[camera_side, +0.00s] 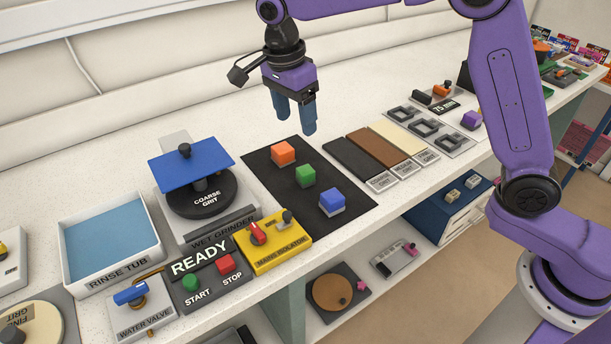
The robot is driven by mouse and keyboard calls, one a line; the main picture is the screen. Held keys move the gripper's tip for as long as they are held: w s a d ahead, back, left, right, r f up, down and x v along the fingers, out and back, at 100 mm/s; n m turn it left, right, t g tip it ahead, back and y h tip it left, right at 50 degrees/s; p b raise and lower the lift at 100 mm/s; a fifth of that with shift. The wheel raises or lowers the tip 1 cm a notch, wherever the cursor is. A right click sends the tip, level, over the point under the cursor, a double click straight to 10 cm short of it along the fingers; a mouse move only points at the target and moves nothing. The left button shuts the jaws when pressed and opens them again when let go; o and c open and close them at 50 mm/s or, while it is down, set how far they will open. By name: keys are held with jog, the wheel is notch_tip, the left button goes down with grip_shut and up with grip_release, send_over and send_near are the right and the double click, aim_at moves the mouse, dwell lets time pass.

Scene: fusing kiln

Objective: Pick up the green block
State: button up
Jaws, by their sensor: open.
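The green block (306,176) sits on a dark mat (264,165) on the white bench, between an orange block (283,153) behind it and a blue block (332,201) in front of it. The three blocks stand apart in a slanting row. My gripper (296,129) hangs above the back of the mat with its two blue fingers pointing down. It is open and nothing shows between its fingers. The fingertips appear above the blocks and apart from the green block.
Left of the mat stand a wet grinder with a blue plate (191,159), a yellow mains isolator (272,241) and a start/stop panel (207,274). A rinse tub (112,243) is further left. Grit strips (372,146) and square frames (423,127) lie to the right.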

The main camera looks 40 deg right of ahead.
jog(key=w+m, duration=0.2)
send_near(306, 169)
jog(key=shift+m, duration=0.3)
jog(key=f, duration=0.5)
jog(key=shift+s+a, duration=0.1)
jog(key=shift+a, duration=0.15)
jog(key=shift+d+f, duration=0.3)
jog(key=shift+f, duration=0.55)
jog(key=shift+d+f, duration=0.3)
jog(key=shift+f, duration=0.55)
jog(key=shift+d+f, duration=0.3)
jog(key=shift+f, duration=0.55)
jog(key=c, duration=1.1)
